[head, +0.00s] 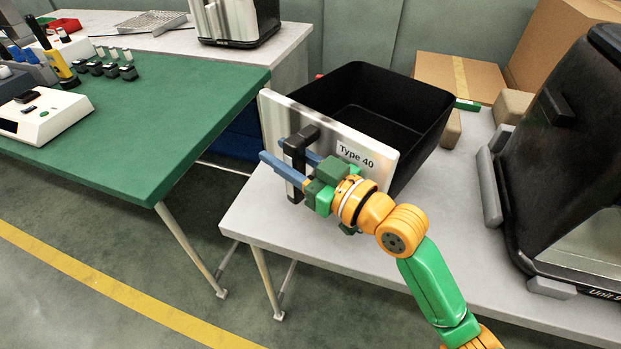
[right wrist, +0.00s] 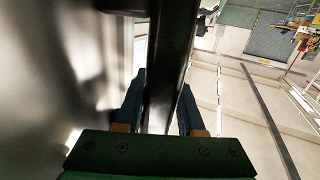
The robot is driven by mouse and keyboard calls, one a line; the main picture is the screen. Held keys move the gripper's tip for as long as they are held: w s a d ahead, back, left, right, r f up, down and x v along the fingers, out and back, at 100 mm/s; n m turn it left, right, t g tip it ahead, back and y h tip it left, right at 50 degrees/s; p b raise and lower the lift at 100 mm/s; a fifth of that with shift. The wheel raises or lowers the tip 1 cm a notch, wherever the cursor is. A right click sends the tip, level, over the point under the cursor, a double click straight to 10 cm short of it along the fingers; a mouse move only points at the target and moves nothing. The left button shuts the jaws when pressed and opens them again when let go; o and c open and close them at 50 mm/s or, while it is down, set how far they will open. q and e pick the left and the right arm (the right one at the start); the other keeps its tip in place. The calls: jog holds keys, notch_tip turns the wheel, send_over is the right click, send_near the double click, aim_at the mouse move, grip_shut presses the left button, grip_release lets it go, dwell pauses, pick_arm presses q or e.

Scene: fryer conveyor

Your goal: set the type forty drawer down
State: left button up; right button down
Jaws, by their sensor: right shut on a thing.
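The type forty drawer (head: 398,108) is a black open bin with a silver front plate labelled "Type 40". It is over the left part of the light grey table and looks slightly tilted; I cannot tell whether its underside touches the table. My right gripper (head: 290,157) is shut on the black handle of the drawer's front. In the right wrist view the dark handle bar (right wrist: 172,70) runs between the two blue fingers (right wrist: 160,105), with the silver front plate (right wrist: 60,80) on the left. My left gripper is not in view.
A black fryer unit (head: 570,150) stands on the right of the grey table (head: 440,245). Cardboard boxes (head: 460,75) lie behind the drawer. A green-topped table (head: 170,100) with a white scale (head: 45,115) is at the left. Some bare tabletop shows in front of the drawer.

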notch_tip(320, 180, down, 7)
jog(key=b, duration=0.1)
jog(key=shift+f+b, duration=0.2)
jog(key=shift+b, duration=0.1)
jog(key=c, duration=0.5)
grip_release()
jog(key=b+v, duration=0.2)
jog(key=v, duration=1)
jog(key=shift+s, duration=0.1)
